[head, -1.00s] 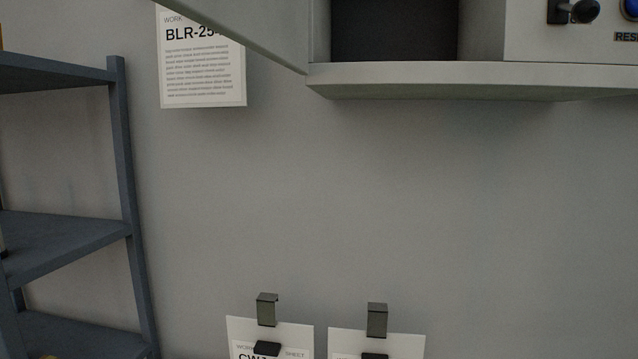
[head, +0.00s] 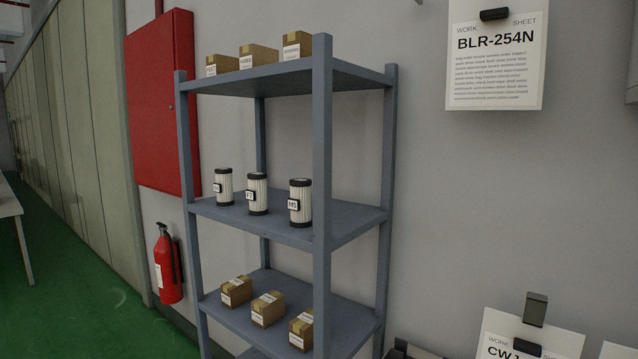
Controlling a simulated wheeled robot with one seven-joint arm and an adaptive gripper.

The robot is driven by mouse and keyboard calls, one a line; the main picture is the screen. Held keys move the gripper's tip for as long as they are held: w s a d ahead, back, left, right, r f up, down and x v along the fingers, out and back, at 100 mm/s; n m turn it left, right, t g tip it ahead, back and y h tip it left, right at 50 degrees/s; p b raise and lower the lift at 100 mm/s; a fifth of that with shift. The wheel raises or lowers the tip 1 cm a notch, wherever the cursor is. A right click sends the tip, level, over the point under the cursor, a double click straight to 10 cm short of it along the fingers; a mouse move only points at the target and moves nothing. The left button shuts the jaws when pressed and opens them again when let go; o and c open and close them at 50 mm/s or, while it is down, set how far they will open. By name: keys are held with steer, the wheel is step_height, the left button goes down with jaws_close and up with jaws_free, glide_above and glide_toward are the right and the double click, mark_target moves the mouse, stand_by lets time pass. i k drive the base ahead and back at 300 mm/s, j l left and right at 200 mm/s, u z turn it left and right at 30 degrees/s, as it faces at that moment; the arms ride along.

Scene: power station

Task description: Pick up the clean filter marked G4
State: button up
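Three white pleated filters with black end caps stand upright in a row on the middle shelf of a blue-grey rack: a left filter (head: 224,187), a middle filter (head: 257,194) and a right filter (head: 300,203). Each has a small label on its front. The labels are too small to read surely, so I cannot tell which one is marked G4. My gripper is not in view.
The rack (head: 322,140) has small cardboard boxes on its top shelf (head: 259,56) and lower shelf (head: 267,309). A red cabinet (head: 160,100) and a fire extinguisher (head: 167,265) are left of it. Work sheets (head: 495,60) hang at right. Green floor shows at left.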

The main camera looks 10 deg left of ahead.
mark_target(223, 185)
steer(key=u, duration=1.1)
steer(key=z, duration=0.8)
steer(key=i+j+z, duration=0.15)
steer(key=j+z, duration=0.7)
steer(key=j, duration=0.15)
steer(key=j+z, duration=0.45)
steer(key=j, duration=0.15)
steer(key=i, duration=0.05)
